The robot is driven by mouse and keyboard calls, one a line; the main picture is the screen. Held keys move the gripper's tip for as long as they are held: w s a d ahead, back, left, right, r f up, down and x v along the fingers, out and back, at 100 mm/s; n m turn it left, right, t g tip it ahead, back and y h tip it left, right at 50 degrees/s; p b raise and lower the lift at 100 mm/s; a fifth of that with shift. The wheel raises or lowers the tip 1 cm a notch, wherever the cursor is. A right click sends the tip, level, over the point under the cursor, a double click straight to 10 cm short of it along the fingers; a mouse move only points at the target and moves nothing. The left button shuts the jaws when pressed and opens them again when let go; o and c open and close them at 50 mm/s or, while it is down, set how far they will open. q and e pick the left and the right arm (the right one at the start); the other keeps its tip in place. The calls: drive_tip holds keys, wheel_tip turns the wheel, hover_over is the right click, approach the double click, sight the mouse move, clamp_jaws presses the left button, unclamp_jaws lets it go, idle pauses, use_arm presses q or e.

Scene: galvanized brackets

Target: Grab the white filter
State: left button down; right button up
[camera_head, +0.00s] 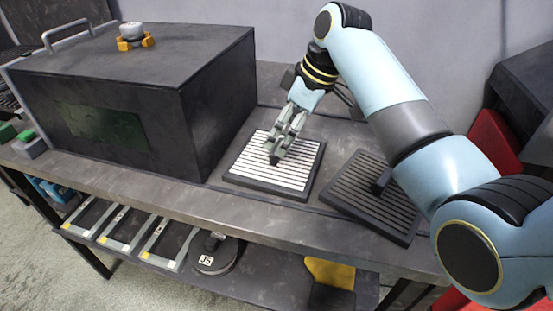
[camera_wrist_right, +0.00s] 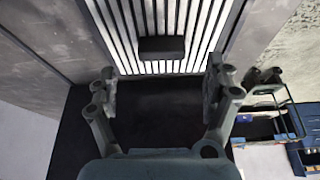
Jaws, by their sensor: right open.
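The white filter (camera_head: 292,172), a dark square frame with white slats, lies on the grey workbench between the black box and a darker filter. It also shows at the top of the right wrist view (camera_wrist_right: 200,30), with a dark block-like handle (camera_wrist_right: 161,48) on its slats. My right gripper (camera_head: 274,157) is over the filter and hides part of it in the head view. In the right wrist view its two fingers (camera_wrist_right: 160,76) are spread apart with nothing between them, and the handle lies ahead of the gap. I cannot tell whether the fingertips touch it. My left gripper is out of view.
A dark slatted filter (camera_head: 355,185) lies just right, under my right arm. A large black box (camera_head: 190,85) with a yellow-and-white part (camera_head: 133,36) on top stands left. Red objects (camera_head: 495,140) are at the right. The lower shelf holds grey frames and a round part.

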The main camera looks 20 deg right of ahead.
sight(277, 146)
drive_tip(key=x, duration=0.5)
drive_tip(key=shift+s+f, duration=0.1)
drive_tip(key=shift+c, duration=0.7)
drive_tip(key=c, duration=0.5)
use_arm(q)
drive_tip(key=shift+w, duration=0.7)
use_arm(e)
drive_tip(key=c, duration=0.8)
